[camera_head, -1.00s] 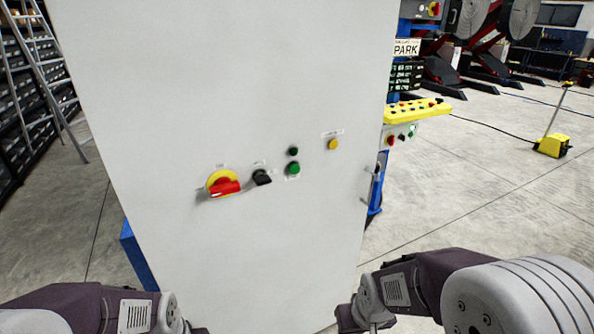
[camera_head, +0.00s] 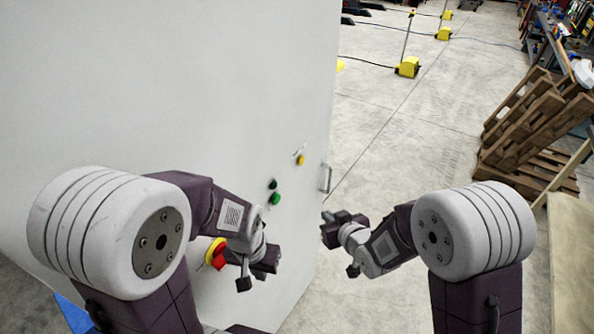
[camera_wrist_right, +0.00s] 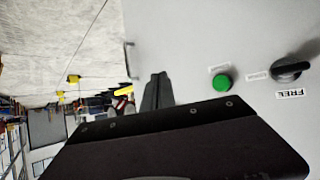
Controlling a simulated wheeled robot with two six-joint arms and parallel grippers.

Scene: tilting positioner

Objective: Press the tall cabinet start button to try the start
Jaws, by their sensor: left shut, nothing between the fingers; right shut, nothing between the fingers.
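The tall light-grey cabinet (camera_head: 200,80) fills the left of the head view. On its face are a green button (camera_head: 276,199), a small dark green round fitting (camera_head: 272,184) just above it and a yellow button (camera_head: 301,160) further right. The green button also shows in the right wrist view (camera_wrist_right: 222,83), beside a black selector knob (camera_wrist_right: 290,70). My left gripper (camera_head: 262,270) is shut and empty, in front of the cabinet near the red and yellow rotary switch (camera_head: 216,254), partly covering it. My right gripper (camera_head: 334,226) is shut and empty, right of the green button and apart from it.
A metal handle (camera_head: 325,178) stands out near the cabinet's right edge. Wooden pallets (camera_head: 530,120) lean at the right, near a workbench. A yellow pedal unit (camera_head: 408,67) with a cable stands on the floor. Open concrete floor (camera_head: 420,140) lies right of the cabinet.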

